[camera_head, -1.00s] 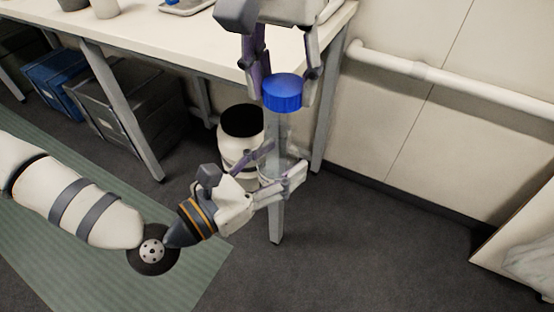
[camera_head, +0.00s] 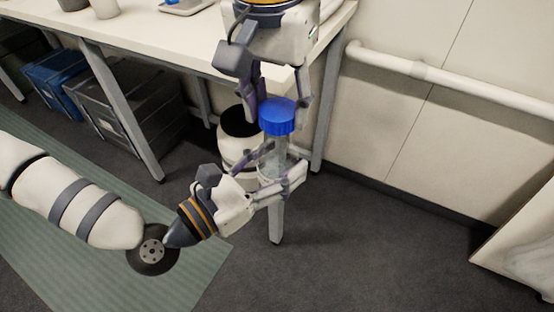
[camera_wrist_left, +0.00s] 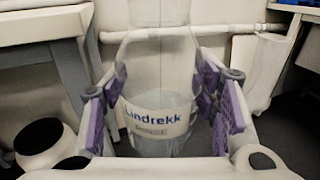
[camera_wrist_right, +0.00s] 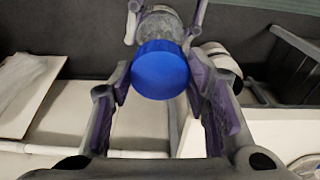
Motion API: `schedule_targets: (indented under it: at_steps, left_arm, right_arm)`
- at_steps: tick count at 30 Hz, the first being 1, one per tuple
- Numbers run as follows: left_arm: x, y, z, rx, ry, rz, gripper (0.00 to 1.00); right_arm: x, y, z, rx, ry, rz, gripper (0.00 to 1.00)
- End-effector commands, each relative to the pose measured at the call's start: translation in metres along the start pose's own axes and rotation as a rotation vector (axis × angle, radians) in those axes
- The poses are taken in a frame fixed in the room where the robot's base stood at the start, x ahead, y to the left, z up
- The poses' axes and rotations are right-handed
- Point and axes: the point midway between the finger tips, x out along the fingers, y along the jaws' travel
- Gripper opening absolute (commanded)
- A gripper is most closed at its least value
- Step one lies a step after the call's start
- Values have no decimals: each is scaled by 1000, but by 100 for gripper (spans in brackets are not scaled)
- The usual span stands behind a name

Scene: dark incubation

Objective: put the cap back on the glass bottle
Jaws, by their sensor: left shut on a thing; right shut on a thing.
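The clear glass bottle (camera_head: 273,158) is upright in the head view, in the air beside the bench. My left gripper (camera_head: 278,182) is shut around its lower body. In the left wrist view the bottle (camera_wrist_left: 160,120) shows a white label reading "Lindrekk RINSE" between the purple pads. The blue cap (camera_head: 277,116) is over the bottle's top, held by my right gripper (camera_head: 276,98) from above. In the right wrist view the blue cap (camera_wrist_right: 160,70) sits between the fingertips with the bottle behind it. The cap hides the bottle's mouth, so I cannot tell whether they touch.
A white bench (camera_head: 200,52) stands behind, with grey legs. A white container with a black top (camera_head: 240,122) is on the floor behind the bottle. Dark and blue crates (camera_head: 120,105) are under the bench. A wall rail (camera_head: 440,78) runs at right.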

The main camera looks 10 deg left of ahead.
Motion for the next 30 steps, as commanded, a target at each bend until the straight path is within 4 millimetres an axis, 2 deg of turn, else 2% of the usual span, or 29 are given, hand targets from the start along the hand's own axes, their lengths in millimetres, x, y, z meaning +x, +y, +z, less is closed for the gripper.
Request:
schedule_targets:
  at_steps: [20,30]
  left_arm:
    - [0,0,1,1,-3,0,4]
    - [0,0,1,1,-2,0,4]
  right_arm:
    - [0,-1,1,0,1,2,29]
    - [17,0,3,-1,2,3,29]
